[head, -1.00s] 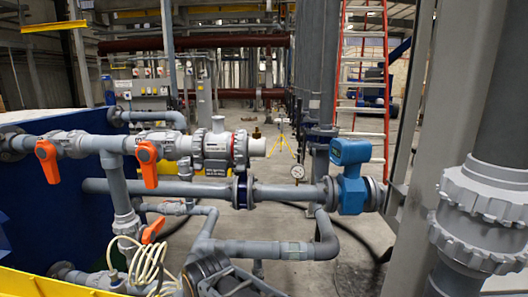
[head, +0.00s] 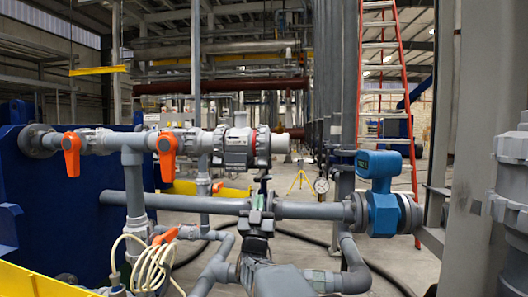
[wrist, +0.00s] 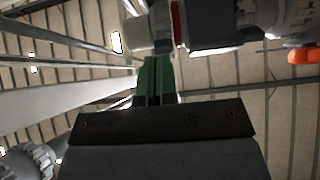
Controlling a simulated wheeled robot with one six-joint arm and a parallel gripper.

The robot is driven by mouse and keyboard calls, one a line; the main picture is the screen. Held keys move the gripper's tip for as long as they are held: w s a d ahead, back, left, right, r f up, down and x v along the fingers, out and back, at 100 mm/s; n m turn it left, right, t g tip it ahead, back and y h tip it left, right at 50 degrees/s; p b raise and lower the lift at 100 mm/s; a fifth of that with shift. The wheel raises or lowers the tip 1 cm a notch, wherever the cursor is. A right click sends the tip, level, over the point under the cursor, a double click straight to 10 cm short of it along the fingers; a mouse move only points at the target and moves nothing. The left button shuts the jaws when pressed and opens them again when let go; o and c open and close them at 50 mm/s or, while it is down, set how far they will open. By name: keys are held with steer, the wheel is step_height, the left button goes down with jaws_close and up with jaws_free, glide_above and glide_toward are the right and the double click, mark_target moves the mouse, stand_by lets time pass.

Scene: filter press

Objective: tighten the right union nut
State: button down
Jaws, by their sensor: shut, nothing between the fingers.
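The right union nut (head: 263,147) is the dark grey ring at the right end of the grey valve body (head: 238,148), beside the white pipe stub (head: 280,144). My gripper (head: 258,201) points up below the nut, in front of the lower grey pipe. Its green fingers are shut and empty, with a gap between them and the nut in the head view. In the wrist view the green fingertips (wrist: 153,62) point toward the pipe stub (wrist: 140,33) and a red ring (wrist: 179,22) on the fitting. The nut's edges are hard to make out there.
Two orange valve handles (head: 167,156) hang at the left on the upper pipe. A blue flow meter (head: 382,190) stands right on the lower pipe (head: 315,211). A coiled cream hose (head: 150,265) hangs low left. A large grey pipe fitting (head: 510,165) fills the right edge.

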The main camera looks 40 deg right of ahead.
steer(key=s+r+p+x, duration=0.1)
steer(key=p+x, duration=0.8)
steer(key=p, duration=0.2)
steer(key=shift+a+h, duration=0.3)
steer(key=shift+r, duration=0.2)
